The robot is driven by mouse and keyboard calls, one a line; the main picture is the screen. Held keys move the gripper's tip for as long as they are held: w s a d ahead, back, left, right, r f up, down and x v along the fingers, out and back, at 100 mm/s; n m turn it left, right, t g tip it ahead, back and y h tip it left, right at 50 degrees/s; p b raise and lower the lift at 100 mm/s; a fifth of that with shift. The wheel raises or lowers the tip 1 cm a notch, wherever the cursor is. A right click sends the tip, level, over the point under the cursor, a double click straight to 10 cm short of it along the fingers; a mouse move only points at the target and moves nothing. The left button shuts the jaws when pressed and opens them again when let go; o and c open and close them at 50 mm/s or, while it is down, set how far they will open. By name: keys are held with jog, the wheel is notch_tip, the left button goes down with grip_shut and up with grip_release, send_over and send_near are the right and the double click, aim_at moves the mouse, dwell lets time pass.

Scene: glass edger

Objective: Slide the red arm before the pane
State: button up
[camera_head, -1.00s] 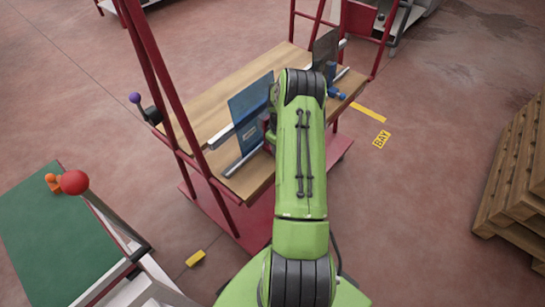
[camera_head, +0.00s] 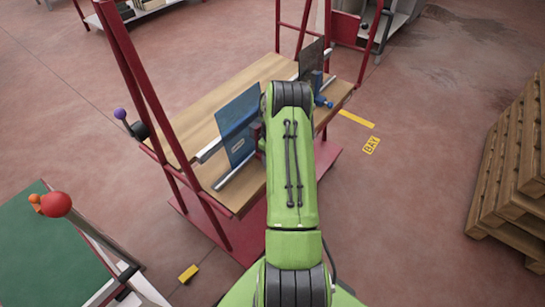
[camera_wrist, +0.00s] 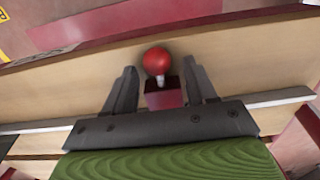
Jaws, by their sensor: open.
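The red arm shows in the wrist view as a red ball knob (camera_wrist: 157,61) on a dark red block (camera_wrist: 164,94). A sliver of dark red (camera_head: 257,132) shows beside my arm in the head view. My gripper (camera_wrist: 160,72) is open, with one finger on each side of the knob and block. Contact cannot be told. A blue pane (camera_head: 237,122) stands upright on the wooden bench, just left of my arm in the head view. My gripper's fingers are hidden behind my arm there.
The wooden bench top (camera_head: 215,95) sits in a red frame (camera_head: 125,70). A dark pane (camera_head: 312,60) and blue knob (camera_head: 324,102) are at its far end.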

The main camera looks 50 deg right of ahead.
notch_tip(320, 180, up, 16)
jog(key=p, duration=0.4)
jog(key=shift+f, duration=0.15)
